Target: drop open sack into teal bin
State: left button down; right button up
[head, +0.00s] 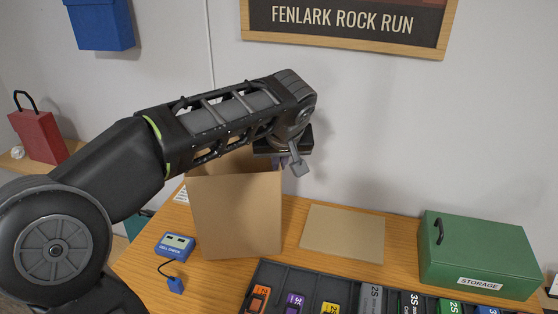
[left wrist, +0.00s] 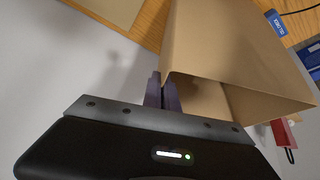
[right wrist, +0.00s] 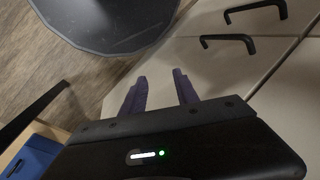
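The open sack (head: 236,215) is a tan, box-shaped paper bag, upright with its mouth up, over the left part of the wooden table. I cannot tell whether its base touches the table. My left gripper (head: 283,161) is at its top right rim. In the left wrist view, the fingers (left wrist: 162,92) are close together on the edge of the sack (left wrist: 225,55). A teal surface, apparently the teal bin (head: 138,222), shows in part beyond the table's left edge, mostly hidden by my left arm. My right gripper (right wrist: 162,88) is open and empty, away from the table top.
A blue cell checker (head: 175,246) with a cable lies left of the sack. A flat tan board (head: 343,234) and a green storage box (head: 478,255) are to the right. A dark divided tray (head: 330,276) with batteries is in front. Drawer handles (right wrist: 251,9) show near my right gripper.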

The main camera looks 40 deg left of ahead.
pick_arm(q)
jog(key=shift+f, duration=0.2)
jog(key=c, duration=1.7)
grip_release()
jog(key=shift+r, duration=0.1)
